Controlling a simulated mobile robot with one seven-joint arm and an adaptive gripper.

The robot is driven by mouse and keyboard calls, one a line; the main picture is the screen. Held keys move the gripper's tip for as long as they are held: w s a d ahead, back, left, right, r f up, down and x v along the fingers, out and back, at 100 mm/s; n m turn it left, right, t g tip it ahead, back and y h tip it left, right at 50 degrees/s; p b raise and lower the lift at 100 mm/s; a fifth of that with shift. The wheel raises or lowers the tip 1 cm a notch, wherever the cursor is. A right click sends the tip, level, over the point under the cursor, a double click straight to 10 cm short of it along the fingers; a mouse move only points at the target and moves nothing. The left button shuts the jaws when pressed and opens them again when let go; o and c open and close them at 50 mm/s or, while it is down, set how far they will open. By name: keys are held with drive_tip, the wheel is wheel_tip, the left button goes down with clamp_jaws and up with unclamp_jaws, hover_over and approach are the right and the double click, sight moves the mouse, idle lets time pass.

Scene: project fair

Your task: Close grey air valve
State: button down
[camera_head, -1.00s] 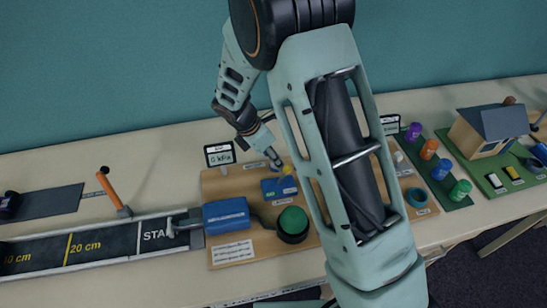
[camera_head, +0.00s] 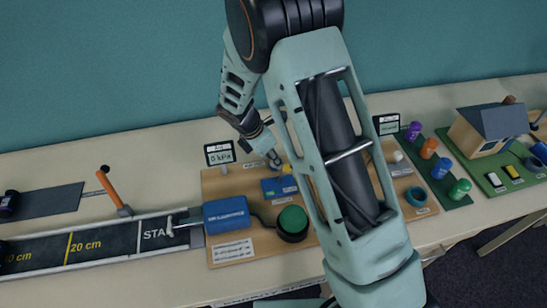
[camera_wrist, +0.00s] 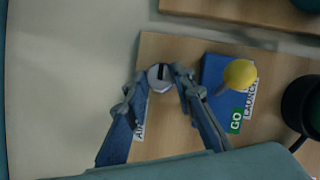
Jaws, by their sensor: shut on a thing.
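The grey air valve (camera_wrist: 160,77) is a small round knob with a dark bar across its top. It sits near the edge of the wooden board, above a label that starts "AI", in the wrist view. My gripper (camera_wrist: 160,80) is shut on the knob, one finger on each side. I cannot make out the knob there.
The launch box has a yellow ball-topped lever (camera_wrist: 240,75) close to my right finger. A kPa display (camera_head: 220,153) stands behind the board (camera_head: 232,185). A green dome button (camera_head: 293,219) and a blue block (camera_head: 227,215) are in front.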

drive_tip(key=m+g, duration=0.1)
drive_tip(key=m, duration=0.1)
drive_tip(key=m+b, duration=0.1)
drive_tip(key=m, duration=0.1)
drive_tip(key=shift+w+m+g+h, duration=0.2)
drive_tip(key=shift+m+g+h, duration=0.1)
drive_tip(key=shift+g, duration=0.1)
drive_tip(key=m+g, duration=0.1)
drive_tip(key=m, duration=0.1)
drive_tip(key=m+b, duration=0.1)
drive_tip(key=m, duration=0.1)
drive_tip(key=shift+w+m+g, duration=0.15)
drive_tip(key=shift+m+g, duration=0.15)
drive_tip(key=shift+g, duration=0.1)
drive_tip(key=m+g, duration=0.1)
drive_tip(key=m, duration=0.3)
drive_tip(key=shift+w+y+b, duration=0.15)
drive_tip(key=shift+y+b, duration=0.25)
drive_tip(key=shift+d+m+g+y, duration=0.1)
drive_tip(key=shift+m+g+y, duration=0.25)
drive_tip(key=shift+m, duration=0.85)
drive_tip(key=shift+m+g+y, duration=0.25)
drive_tip(key=shift+m+g, duration=0.2)
drive_tip(key=shift+m, duration=0.75)
drive_tip(key=c, duration=1.6)
unclamp_jaws()
